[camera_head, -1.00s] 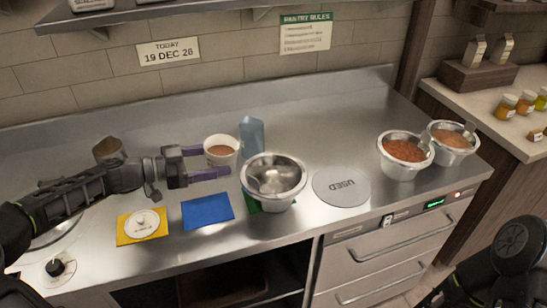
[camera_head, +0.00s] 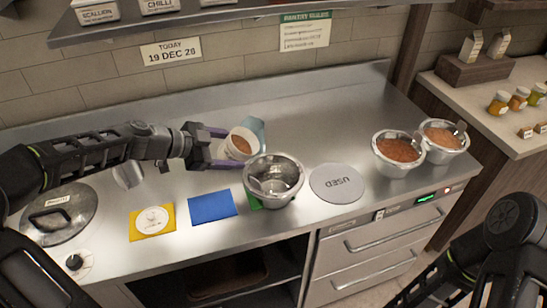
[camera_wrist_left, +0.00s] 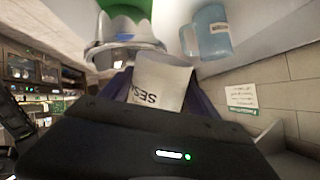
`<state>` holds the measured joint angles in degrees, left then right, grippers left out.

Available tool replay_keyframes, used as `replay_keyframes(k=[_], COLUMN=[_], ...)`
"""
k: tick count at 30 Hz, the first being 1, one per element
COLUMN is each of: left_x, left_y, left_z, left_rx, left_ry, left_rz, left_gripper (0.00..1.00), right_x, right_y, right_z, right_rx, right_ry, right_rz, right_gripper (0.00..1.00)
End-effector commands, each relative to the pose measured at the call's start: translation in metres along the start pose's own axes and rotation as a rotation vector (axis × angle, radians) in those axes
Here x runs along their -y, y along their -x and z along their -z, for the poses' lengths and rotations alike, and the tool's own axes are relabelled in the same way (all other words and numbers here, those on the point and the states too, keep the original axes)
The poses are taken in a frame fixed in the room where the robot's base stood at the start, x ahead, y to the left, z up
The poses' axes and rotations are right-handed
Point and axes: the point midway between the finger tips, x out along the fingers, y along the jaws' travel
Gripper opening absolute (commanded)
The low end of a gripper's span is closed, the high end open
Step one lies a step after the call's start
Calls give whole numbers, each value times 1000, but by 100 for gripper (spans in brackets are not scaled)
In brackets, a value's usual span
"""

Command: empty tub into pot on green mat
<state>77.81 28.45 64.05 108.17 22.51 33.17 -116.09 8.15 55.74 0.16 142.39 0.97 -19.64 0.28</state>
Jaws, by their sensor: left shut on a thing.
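My left gripper (camera_head: 222,149) is shut on a white tub (camera_head: 240,144) with brown contents. The tub is raised and tilted to the right, its mouth towards the pot; no falling contents are visible. The steel pot (camera_head: 274,179) stands on the green mat (camera_head: 254,201), which is mostly hidden beneath it. The pot looks shiny inside, with no clear contents. In the left wrist view the tub (camera_wrist_left: 160,82) shows partly readable lettering between my fingers, with the pot (camera_wrist_left: 125,53) beyond it. My right arm shows at lower right, but its gripper is outside the view.
A blue jug (camera_head: 257,128) stands close behind the tub. A blue mat (camera_head: 212,207) and a yellow mat (camera_head: 136,234) with a white disc lie to the left. A grey "USED" disc (camera_head: 338,184) lies right of the pot. Two filled steel bowls (camera_head: 398,150) (camera_head: 444,139) stand farther right.

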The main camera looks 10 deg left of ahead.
Motion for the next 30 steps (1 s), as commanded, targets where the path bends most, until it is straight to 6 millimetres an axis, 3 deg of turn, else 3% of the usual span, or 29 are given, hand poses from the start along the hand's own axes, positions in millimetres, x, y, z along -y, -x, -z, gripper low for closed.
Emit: replay_keyframes(k=[1, 11, 30], left_x=[1, -5, -2], left_y=[2, -6, -1], left_z=[7, 6, 20], left_rx=[22, 155, 304], left_ry=[-19, -113, -218], left_rz=[1, 4, 10], left_gripper=[6, 6, 6], right_x=[2, 2, 4], right_y=[6, 9, 17], right_z=[0, 0, 0], right_rx=[1, 2, 4], right_ry=[-1, -1, -2], right_rz=[-1, -2, -5], right_gripper=[0, 0, 0])
